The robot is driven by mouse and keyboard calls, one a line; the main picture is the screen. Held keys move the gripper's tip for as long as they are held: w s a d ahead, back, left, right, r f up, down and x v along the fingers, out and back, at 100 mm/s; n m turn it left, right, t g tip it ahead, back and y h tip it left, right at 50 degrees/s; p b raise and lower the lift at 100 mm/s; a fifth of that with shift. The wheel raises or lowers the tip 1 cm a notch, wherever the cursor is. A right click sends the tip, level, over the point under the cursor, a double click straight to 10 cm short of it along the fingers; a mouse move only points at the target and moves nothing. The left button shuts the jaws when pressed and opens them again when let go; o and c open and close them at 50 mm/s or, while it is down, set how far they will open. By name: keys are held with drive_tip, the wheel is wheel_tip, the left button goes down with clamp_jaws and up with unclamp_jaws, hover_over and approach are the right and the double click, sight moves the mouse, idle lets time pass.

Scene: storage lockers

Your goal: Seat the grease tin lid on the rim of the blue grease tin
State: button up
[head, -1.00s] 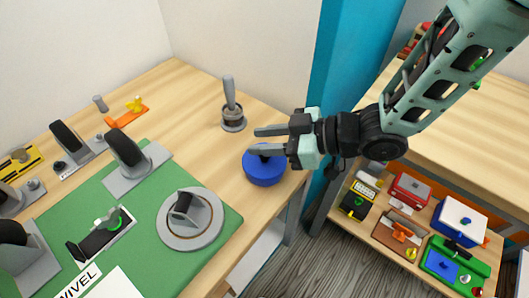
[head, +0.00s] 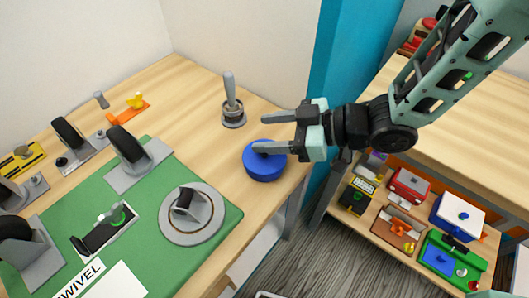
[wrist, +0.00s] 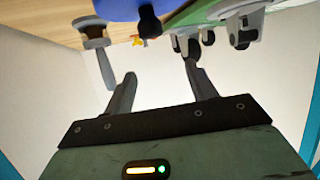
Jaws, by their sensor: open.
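The blue grease tin (head: 264,172) stands upright on the wooden bench near its right edge. Its top looks covered by a blue lid (head: 262,151), though I cannot tell the seam or whether it sits level. In the wrist view, the blue underside or side of the tin and lid (wrist: 118,8) shows at the top edge, with a dark knob (wrist: 149,22) on it. My gripper (head: 261,133) is open and empty, its fingers pointing left; the lower finger overlaps the tin's top in the head view. The fingers also show in the wrist view (wrist: 160,78).
A metal cup with an upright handle (head: 233,112) stands behind the tin. A green mat (head: 155,215) with casters and a round swivel plate (head: 192,215) lies left. A blue post (head: 340,60) and a shelf of boxes (head: 400,215) are right.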

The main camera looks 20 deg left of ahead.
drive_tip(key=s+v, duration=0.1)
drive_tip(key=v, duration=1.5)
drive_tip(key=w+d+r+m+t+h+p, duration=0.1)
drive_tip(key=w+d+m+t+h, duration=0.1)
drive_tip(key=w+m+t+h, duration=0.35)
drive_tip(key=s+d+r+m+g+h, duration=0.1)
drive_tip(key=s+d+m+h, duration=0.1)
drive_tip(key=s, duration=0.3)
drive_tip(key=s+d+r+m+g+h+p, duration=0.1)
drive_tip(key=s+d+g+h, duration=0.1)
drive_tip(key=s, duration=0.4)
drive_tip(key=s+d+r+m+g+h, duration=0.1)
drive_tip(key=s+d+m+h, duration=0.1)
drive_tip(key=s+h, duration=0.2)
drive_tip(key=shift+s+r+m+g+p, duration=0.35)
drive_tip(key=shift+s+p, duration=0.05)
drive_tip(key=shift+s, duration=0.55)
drive_tip(key=shift+d, duration=0.1)
